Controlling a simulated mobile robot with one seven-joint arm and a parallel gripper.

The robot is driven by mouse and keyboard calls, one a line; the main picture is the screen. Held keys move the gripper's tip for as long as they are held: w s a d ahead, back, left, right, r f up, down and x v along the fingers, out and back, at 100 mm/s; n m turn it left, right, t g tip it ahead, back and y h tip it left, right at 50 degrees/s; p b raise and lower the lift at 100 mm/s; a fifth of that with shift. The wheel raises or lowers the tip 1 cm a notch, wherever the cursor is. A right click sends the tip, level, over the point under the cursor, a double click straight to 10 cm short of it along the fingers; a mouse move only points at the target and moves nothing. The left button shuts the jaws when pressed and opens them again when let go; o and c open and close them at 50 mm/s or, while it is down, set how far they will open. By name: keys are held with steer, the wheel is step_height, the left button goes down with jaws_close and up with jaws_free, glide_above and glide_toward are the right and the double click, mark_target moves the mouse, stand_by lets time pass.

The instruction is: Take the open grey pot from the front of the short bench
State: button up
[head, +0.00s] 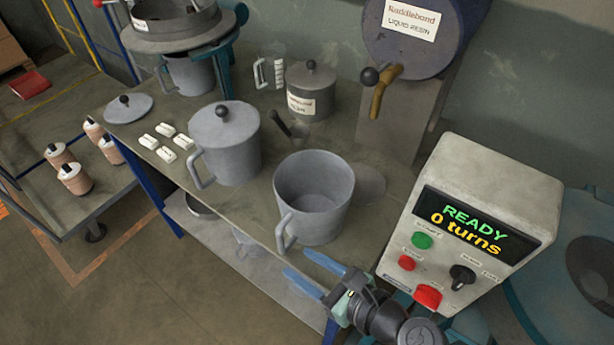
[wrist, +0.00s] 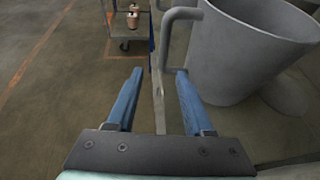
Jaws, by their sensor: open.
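The open grey pot (head: 318,200) stands upright at the front of the short bench (head: 262,215), with no lid and its handle (head: 287,232) toward the front left. Its inside looks empty. My gripper (head: 306,271) is open and empty, just in front of the pot, its blue fingers pointing left. In the wrist view the pot (wrist: 240,50) is at the upper right, its handle (wrist: 170,35) just beyond the fingertips of my gripper (wrist: 158,85). The handle appears apart from the fingers, though the right finger looks close to it.
A lidded grey pot (head: 227,145) stands left of the open one. Behind are a labelled lidded pot (head: 312,92) and a resin drum (head: 415,30) with a tap. A control box (head: 480,220) reading "READY 0 turns" stands right. A cart (head: 60,205) holds several wrapped rolls at left.

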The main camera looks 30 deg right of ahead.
mark_target(283, 252)
steer(key=x, duration=0.4)
steer(key=shift+w, duration=0.2)
steer(key=shift+r+x, duration=0.2)
steer(key=shift+x, duration=1.25)
steer(key=shift+r+x, duration=0.15)
steer(key=shift+x, duration=1.3)
steer(key=shift+w+d, duration=0.1)
steer(key=shift+w, duration=0.1)
jaws_close()
steer(key=shift+r, duration=0.1)
